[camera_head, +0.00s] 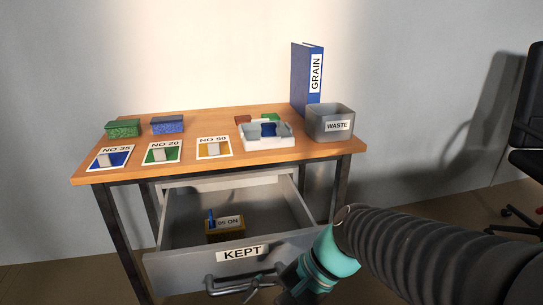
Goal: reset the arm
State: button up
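My arm reaches in from the right edge, with a teal band near its end. My gripper (258,286) is low in front of the open drawer (168,262), close to the dark handle below its KEPT label. The fingers are small and dark against the handle. I cannot tell whether they touch it or whether they are open or shut. Inside the drawer is a yellowish box (224,236) with a partly readable white label and a blue item at its left.
The wooden table (262,164) holds labelled cards, green and blue boxes, a white tray (268,144), a grey WASTE bin (330,124) and a blue GRAIN binder (300,80). The open drawer juts out in front. A black chair (528,130) stands at the right.

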jog(key=d+r+n+t+h+b, duration=0.2)
jog(key=d+n+t+h, duration=0.5)
jog(key=d, duration=0.9)
jog(key=shift+w+d, duration=0.15)
